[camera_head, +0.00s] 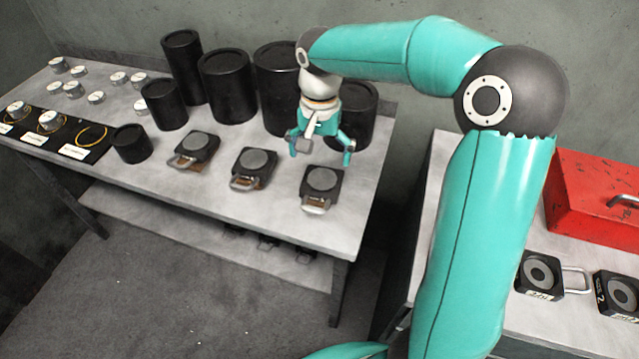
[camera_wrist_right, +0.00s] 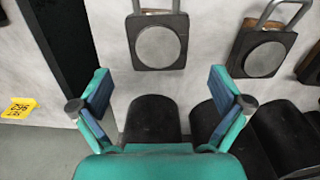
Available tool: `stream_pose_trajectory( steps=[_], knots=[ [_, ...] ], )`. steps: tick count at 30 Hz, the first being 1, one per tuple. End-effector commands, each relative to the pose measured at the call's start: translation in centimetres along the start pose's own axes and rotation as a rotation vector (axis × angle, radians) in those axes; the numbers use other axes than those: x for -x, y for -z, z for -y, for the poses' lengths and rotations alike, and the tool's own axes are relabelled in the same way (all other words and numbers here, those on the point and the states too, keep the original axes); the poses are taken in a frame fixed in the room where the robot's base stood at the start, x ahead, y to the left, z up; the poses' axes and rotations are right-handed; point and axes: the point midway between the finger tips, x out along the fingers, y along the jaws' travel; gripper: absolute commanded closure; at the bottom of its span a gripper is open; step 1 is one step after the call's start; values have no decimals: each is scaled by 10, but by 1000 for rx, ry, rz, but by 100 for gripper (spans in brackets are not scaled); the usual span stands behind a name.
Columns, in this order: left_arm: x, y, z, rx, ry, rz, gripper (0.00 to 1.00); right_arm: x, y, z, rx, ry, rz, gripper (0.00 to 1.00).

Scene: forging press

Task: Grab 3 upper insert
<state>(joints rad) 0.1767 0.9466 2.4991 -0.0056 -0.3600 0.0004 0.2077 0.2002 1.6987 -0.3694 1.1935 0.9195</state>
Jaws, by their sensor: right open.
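Three black square inserts with round grey discs and metal handles stand in a row on the grey table: a left one (camera_head: 196,147), a middle one (camera_head: 254,166) and a right one (camera_head: 321,184). I cannot read any number on them. My right gripper (camera_head: 321,154) is open and empty, above the table just behind the right insert. In the right wrist view, the right insert (camera_wrist_right: 158,48) lies beyond the open fingers (camera_wrist_right: 160,98), apart from them, and the middle insert (camera_wrist_right: 264,55) is to its right. My left gripper is not in view.
Several black cylinders (camera_head: 227,86) stand along the back of the table, close to my right gripper. Small gauges (camera_head: 72,89) sit at the left. A side table at the right holds a red toolbox (camera_head: 590,195) and numbered black blocks (camera_head: 538,274). More pieces lie on the lower shelf (camera_head: 190,222).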

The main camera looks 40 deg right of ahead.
Motion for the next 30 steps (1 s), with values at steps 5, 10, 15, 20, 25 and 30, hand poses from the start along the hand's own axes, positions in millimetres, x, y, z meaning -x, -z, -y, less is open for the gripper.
stream_pose_trajectory(
  steps=[5,10,15,20,25,30],
  knots=[
    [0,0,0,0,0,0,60,-28,0,0,2,-2,1,0],
    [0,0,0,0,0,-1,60,-37,0,1,3,0,0,0],
    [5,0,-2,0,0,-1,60,-53,3,0,2,-2,2,0],
    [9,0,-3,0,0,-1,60,-77,6,-1,3,-2,2,0],
    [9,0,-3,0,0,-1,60,-88,6,0,3,1,0,0],
    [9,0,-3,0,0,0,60,-88,6,0,4,2,-1,0]
  ],
)
